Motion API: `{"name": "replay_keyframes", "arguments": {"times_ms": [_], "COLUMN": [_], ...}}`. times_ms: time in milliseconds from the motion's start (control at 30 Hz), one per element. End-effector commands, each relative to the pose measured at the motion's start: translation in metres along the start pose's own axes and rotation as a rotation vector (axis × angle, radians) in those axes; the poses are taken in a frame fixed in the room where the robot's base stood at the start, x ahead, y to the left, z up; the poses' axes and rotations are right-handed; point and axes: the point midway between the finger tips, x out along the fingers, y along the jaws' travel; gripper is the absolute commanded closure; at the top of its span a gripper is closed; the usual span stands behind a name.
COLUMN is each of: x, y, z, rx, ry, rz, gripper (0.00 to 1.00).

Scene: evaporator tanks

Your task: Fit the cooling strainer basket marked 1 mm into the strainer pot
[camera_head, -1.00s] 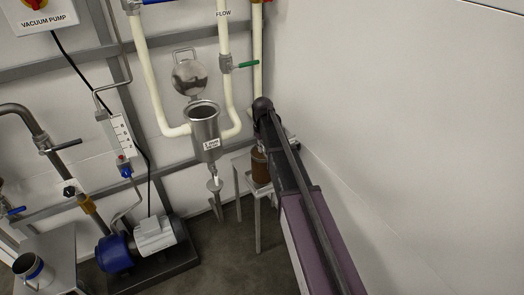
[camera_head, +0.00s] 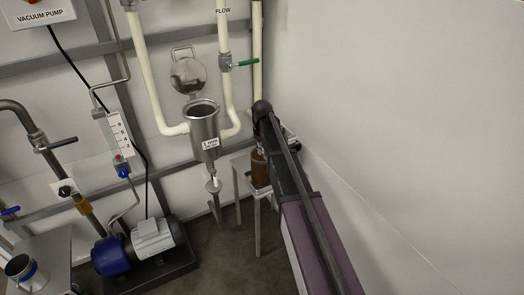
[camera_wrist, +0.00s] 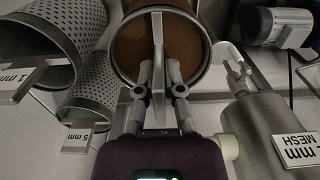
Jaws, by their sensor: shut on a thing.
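In the wrist view my gripper (camera_wrist: 160,80) is shut on the metal handle bar of a brown, open-topped cylinder (camera_wrist: 186,45) with a steel rim. In the head view this brown cylinder (camera_head: 260,169) is under the end of my arm, at the small stand; whether it rests there I cannot tell. A perforated basket tagged 1 mm (camera_wrist: 50,38) is apart from my gripper, at the left of the wrist view. The steel strainer pot (camera_head: 204,124) is open at the top, left of my arm; its mesh label (camera_wrist: 298,150) is partly cut off in the wrist view.
A second perforated basket, tagged 5 mm (camera_wrist: 92,100), is beside the first. The pot's round lid (camera_head: 188,76) is swung up behind it. Cream pipes (camera_head: 228,95) and a green-handled valve (camera_head: 243,64) flank the pot. A pump motor (camera_head: 153,236) stands lower left.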

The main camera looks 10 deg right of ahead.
Motion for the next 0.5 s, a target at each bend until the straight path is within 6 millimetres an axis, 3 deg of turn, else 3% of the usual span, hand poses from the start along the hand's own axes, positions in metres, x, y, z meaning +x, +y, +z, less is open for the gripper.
{"name": "replay_keyframes", "arguments": {"times_ms": [133, 200, 267, 500], "x": [0.0044, 0.0035, 0.0034, 0.0034], "y": [0.0, 0.0, 0.0, 0.0], "z": [0.0, 0.0, 0.0, 0.0], "rx": [0.0, 0.0, 0.0, 0.0], "ry": [0.0, 0.0, 0.0, 0.0], "rz": [0.0, 0.0, 0.0, 0.0], "gripper": [1.0, 0.74, 0.56, 0.55]}}
